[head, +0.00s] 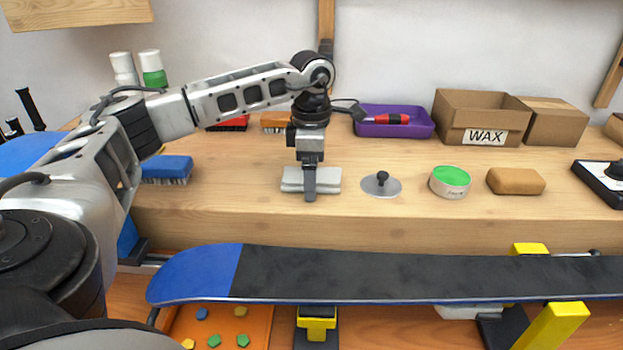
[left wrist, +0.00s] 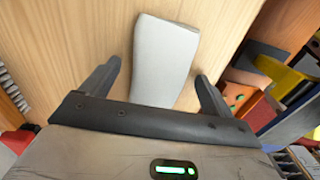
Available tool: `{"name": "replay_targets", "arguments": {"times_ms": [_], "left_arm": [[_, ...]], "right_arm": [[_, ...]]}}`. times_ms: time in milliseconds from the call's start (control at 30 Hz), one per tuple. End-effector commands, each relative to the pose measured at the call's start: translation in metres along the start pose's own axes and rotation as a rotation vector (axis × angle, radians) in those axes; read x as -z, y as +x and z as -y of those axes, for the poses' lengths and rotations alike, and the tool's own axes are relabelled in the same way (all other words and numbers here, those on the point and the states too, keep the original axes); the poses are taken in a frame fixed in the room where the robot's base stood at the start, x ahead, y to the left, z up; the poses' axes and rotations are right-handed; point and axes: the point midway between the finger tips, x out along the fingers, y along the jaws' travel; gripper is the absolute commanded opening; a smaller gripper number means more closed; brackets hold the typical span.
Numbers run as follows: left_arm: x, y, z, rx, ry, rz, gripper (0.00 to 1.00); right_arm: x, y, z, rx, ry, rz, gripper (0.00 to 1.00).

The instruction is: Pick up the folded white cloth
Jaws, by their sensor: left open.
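The folded white cloth (head: 328,180) lies flat on the wooden bench, near its front edge, in the head view. My left gripper (head: 309,194) reaches down from above, its fingers in front of the middle of the cloth. In the left wrist view the cloth (left wrist: 164,55) lies lengthwise between the two open fingers of my left gripper (left wrist: 157,85). Its near end is hidden behind the gripper body. I cannot tell whether the fingers touch the cloth. My right gripper is not in view.
A metal disc with a black knob (head: 381,185) stands just right of the cloth, then a green-topped tin (head: 450,180) and a brown block (head: 516,181). A blue brush (head: 167,169) is to the left. A purple tray (head: 410,130) lies behind. A snowboard (head: 400,276) spans the front.

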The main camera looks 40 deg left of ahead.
Motion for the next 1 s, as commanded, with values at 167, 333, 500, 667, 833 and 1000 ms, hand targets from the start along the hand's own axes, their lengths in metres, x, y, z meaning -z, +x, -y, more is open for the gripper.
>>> {"name": "replay_targets", "arguments": {"times_ms": [167,333,500,667,833,1000], "left_arm": [[0.0,0.0,0.0,0.0,0.0,0.0,0.65],[0.0,-0.001,0.0,0.0,0.0,0.0,0.39],[0.0,-0.001,0.0,0.0,0.0,0.0,0.39],[0.0,-0.005,0.0,-0.001,0.0,0.0,0.39],[-0.001,-0.022,-0.001,-0.003,0.0,0.003,0.39],[0.002,-0.053,0.018,-0.005,0.005,0.002,0.39]], "right_arm": [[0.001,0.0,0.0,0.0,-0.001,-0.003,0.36],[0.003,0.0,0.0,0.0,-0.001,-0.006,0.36],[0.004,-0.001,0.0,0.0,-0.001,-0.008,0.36],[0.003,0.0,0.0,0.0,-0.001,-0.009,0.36],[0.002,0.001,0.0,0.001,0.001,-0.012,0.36],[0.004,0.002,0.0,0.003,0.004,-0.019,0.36]]}}
